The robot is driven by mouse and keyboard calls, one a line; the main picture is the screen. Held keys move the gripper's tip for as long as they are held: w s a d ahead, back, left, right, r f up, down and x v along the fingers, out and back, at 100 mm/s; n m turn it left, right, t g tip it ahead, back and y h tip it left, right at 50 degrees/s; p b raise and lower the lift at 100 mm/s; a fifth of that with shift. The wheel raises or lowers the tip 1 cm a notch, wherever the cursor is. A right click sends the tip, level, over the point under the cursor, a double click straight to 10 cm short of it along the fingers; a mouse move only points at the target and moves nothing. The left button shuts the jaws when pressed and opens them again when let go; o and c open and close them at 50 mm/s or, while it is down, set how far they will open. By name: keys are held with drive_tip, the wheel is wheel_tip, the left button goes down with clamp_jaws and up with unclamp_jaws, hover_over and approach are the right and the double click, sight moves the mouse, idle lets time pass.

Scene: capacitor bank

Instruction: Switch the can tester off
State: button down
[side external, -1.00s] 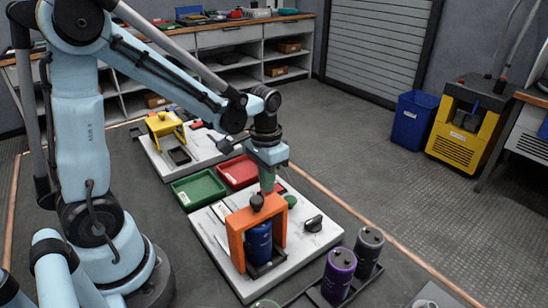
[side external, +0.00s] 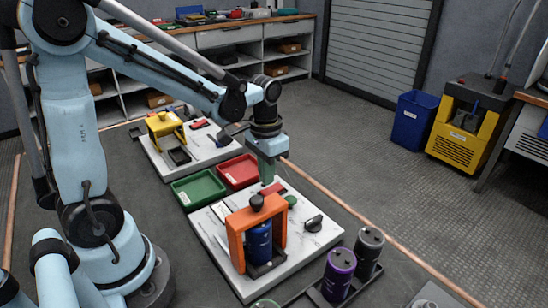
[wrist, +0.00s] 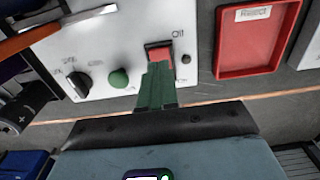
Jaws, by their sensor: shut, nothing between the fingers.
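The can tester has a white base board (side external: 215,235) with an orange frame (side external: 237,246) over a blue can (side external: 259,242). Its red rocker switch (side external: 273,188) sits at the board's far end. In the wrist view the red switch (wrist: 160,54) is beside the label "Off" (wrist: 178,34). My gripper (side external: 267,182) has green fingers, shut and empty. In the wrist view the fingertips (wrist: 158,66) are at the near edge of the switch and hide part of it. I cannot tell whether they touch it or which way the rocker is tilted.
A green button (wrist: 119,78) and a black knob (wrist: 78,84) are beside the switch. A red tray (side external: 238,172) and a green tray (side external: 199,190) lie behind the board. A second board with a yellow frame (side external: 165,126) stands farther back. Dark and purple cans (side external: 339,275) stand front right.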

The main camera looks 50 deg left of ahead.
drive_tip(key=shift+r, duration=2.15)
drive_tip(key=shift+s, duration=0.1)
drive_tip(key=s+d+r+t, duration=0.2)
drive_tip(key=s+d+t, duration=0.2)
drive_tip(key=t, duration=0.3)
drive_tip(key=shift+s+r, duration=0.3)
drive_tip(key=shift+r, duration=0.05)
drive_tip(key=shift+d, duration=0.1)
drive_tip(key=g, duration=0.7)
approach(267, 192)
drive_tip(key=shift+s+f, duration=0.15)
drive_tip(key=shift+f, duration=1.2)
drive_tip(key=shift+s+f, duration=0.1)
drive_tip(key=shift+f, duration=1.25)
